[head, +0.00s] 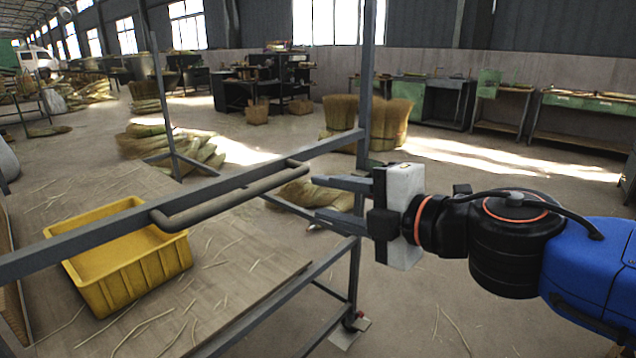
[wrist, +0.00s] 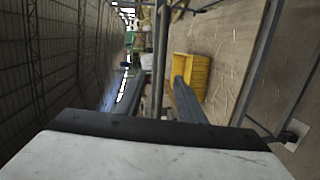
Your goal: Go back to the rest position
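My gripper (head: 314,197) is at the right of the head view, with its two grey fingers pointing left and spread apart. It is open, and nothing shows between the fingers. The wrist view also shows the two parted fingers (wrist: 160,78). The fingertips appear close to the right end of a grey tubular handle (head: 235,198) fixed to the metal frame (head: 90,233). I cannot tell the exact gap, and no contact shows.
A yellow crate (head: 125,255) sits on the wooden tabletop (head: 235,270) inside the frame; it also shows in the wrist view (wrist: 190,75). The frame's upright post (head: 365,90) stands behind my gripper. Straw bundles (head: 385,120) stand farther back. Open floor (head: 500,170) lies to the right.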

